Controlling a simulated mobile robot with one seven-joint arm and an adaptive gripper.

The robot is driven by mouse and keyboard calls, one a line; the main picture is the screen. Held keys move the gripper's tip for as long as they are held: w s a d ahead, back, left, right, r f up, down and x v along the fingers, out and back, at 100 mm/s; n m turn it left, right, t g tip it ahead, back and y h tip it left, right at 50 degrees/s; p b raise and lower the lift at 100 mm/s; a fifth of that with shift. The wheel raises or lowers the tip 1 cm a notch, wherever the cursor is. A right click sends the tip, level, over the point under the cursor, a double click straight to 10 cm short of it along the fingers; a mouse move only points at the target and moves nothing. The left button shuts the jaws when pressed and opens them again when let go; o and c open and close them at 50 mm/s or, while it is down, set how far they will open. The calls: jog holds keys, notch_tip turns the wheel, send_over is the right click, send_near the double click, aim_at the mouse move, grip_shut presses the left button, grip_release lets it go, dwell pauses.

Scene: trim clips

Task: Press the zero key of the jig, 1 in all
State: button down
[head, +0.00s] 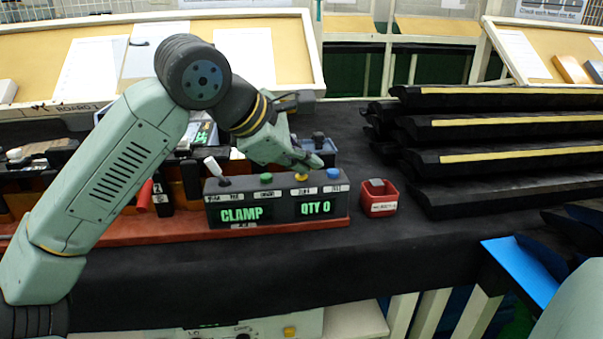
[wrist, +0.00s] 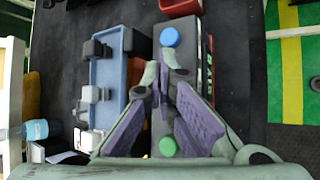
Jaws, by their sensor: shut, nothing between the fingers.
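The jig (head: 280,208) is a dark box on a red base, its lit displays reading "CLAMP" and "QTY 0". Its top carries a white lever (head: 213,167), a green key (head: 266,178), a yellow key (head: 301,177) and a blue key (head: 333,173). The small labels below them are hard to read; the one under yellow looks like "ZERO". My gripper (head: 308,164) is shut and empty, pointing down just above the yellow key; contact cannot be told. In the wrist view, my fingertips (wrist: 162,78) lie between the blue key (wrist: 170,37) and green key (wrist: 167,147), hiding the yellow one.
A small red bin (head: 379,207) stands right of the jig. A blue tray (wrist: 104,72) with grey parts sits behind the jig. Long black trims (head: 500,130) with yellow stripes are stacked at the right. Dark table surface is free in front of the jig.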

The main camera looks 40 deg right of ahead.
aim_at(304, 177)
jog(key=shift+r+p, duration=0.6)
jog(key=shift+r, duration=0.25)
notch_tip(304, 177, up, 5)
jog(key=p, duration=0.3)
jog(key=shift+p, duration=0.3)
dwell(0.7)
